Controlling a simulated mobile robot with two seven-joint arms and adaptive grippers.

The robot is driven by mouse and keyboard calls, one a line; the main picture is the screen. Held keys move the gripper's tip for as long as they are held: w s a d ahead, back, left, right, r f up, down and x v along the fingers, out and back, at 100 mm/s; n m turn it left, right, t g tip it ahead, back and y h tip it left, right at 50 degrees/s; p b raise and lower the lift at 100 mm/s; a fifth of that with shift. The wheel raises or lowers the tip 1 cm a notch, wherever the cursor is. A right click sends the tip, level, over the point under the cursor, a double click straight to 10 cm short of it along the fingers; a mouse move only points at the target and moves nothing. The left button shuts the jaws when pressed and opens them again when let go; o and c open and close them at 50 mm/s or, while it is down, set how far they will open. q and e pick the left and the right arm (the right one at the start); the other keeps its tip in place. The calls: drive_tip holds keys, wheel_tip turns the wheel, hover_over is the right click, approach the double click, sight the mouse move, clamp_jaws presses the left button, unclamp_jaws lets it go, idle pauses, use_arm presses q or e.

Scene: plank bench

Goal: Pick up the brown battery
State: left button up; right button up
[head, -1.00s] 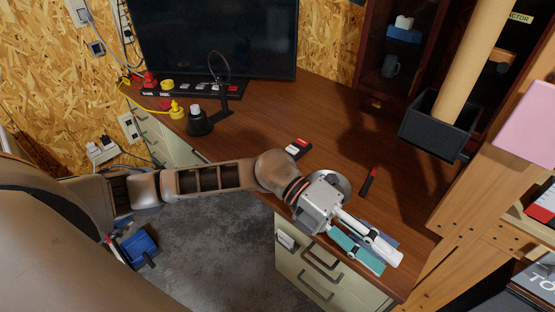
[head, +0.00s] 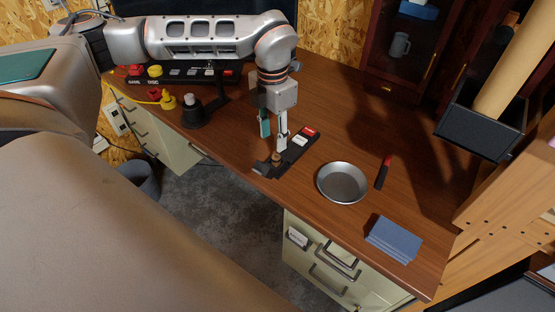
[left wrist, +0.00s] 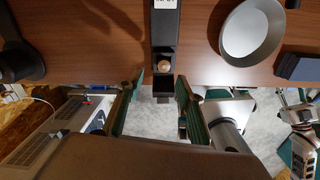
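The brown battery shows as a small brown round top (head: 276,157) in the near part of a narrow black tray (head: 263,168) at the bench's front edge. In the left wrist view the brown battery (left wrist: 164,66) is in the tray (left wrist: 164,35), straight ahead between the fingers' lines. My left gripper (head: 273,136) points down just above it, one finger teal and one pale. Its fingers stand apart in the left wrist view (left wrist: 153,105), with nothing between them. I cannot tell whether a finger touches the tray.
A white block (head: 300,141) and a red block (head: 310,131) sit farther along the tray. A metal bowl (head: 342,183), a red-and-black marker (head: 383,171) and blue-grey pads (head: 394,240) lie to the right. A black lamp base (head: 195,113) stands left. The bench between tray and bowl is clear.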

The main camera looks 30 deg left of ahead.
sight(276, 156)
use_arm(q)
drive_tip(key=f, duration=0.6)
drive_tip(key=shift+d+f+b, duration=0.3)
drive_tip(key=shift+d+b, duration=0.1)
clamp_jaws()
